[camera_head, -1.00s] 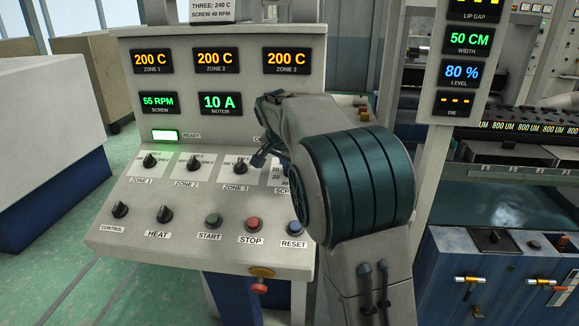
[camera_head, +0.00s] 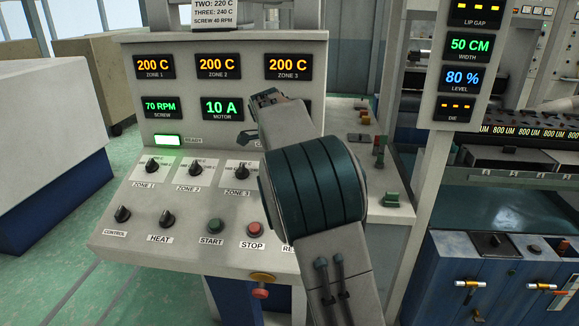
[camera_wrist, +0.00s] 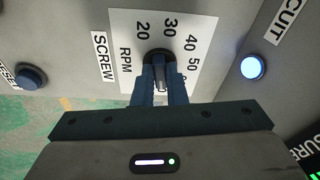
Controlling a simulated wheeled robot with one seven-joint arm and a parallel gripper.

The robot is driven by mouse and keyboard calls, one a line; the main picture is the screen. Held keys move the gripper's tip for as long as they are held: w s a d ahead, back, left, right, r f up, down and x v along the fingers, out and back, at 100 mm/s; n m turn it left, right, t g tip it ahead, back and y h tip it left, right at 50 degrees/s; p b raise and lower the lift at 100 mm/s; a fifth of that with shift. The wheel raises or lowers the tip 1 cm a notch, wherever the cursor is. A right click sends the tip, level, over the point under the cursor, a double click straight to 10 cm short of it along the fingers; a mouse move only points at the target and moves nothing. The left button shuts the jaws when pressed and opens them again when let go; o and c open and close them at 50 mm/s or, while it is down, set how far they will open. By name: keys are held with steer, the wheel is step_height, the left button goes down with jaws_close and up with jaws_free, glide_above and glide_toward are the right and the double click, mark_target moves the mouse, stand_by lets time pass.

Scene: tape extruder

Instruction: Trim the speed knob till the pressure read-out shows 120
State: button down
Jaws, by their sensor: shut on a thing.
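The speed knob (camera_wrist: 157,57), a black knob on a white RPM dial labelled SCREW, shows in the wrist view. My gripper (camera_wrist: 160,82) is shut on it, with one blue finger on each side. In the head view my arm hides the knob and most of my gripper. The screw read-out (camera_head: 161,107) shows 70 RPM in green. Only a sliver of a green-lit display (camera_wrist: 313,171), by a label ending in SURE, shows at the wrist view's lower right corner; its number cannot be read. In the head view my arm covers the panel right of the motor read-out.
The zone knobs (camera_head: 195,168), control knob (camera_head: 122,215) and heat knob (camera_head: 167,220) sit left of my arm. The start button (camera_head: 215,226) and stop button (camera_head: 255,229) are close below. A lit circuit lamp (camera_wrist: 251,67) and the reset button (camera_wrist: 31,76) flank the dial.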

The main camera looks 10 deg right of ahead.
steer(key=m+p, duration=0.1)
steer(key=m, duration=0.3)
steer(key=shift+w+r+g+p, duration=0.15)
steer(key=shift+r+g+p, duration=0.05)
steer(key=shift+g+p, duration=0.2)
steer(key=shift+m+y+p, duration=0.3)
steer(key=shift+m+p, duration=0.3)
steer(key=shift+m, duration=1.2)
steer(key=c, duration=1.5)
jaws_free()
steer(key=shift+f, duration=0.1)
steer(key=shift+o, duration=0.2)
steer(key=p+v, duration=0.1)
steer(key=v, duration=1.2)
steer(key=shift+r, duration=0.45)
steer(key=shift+w, duration=0.15)
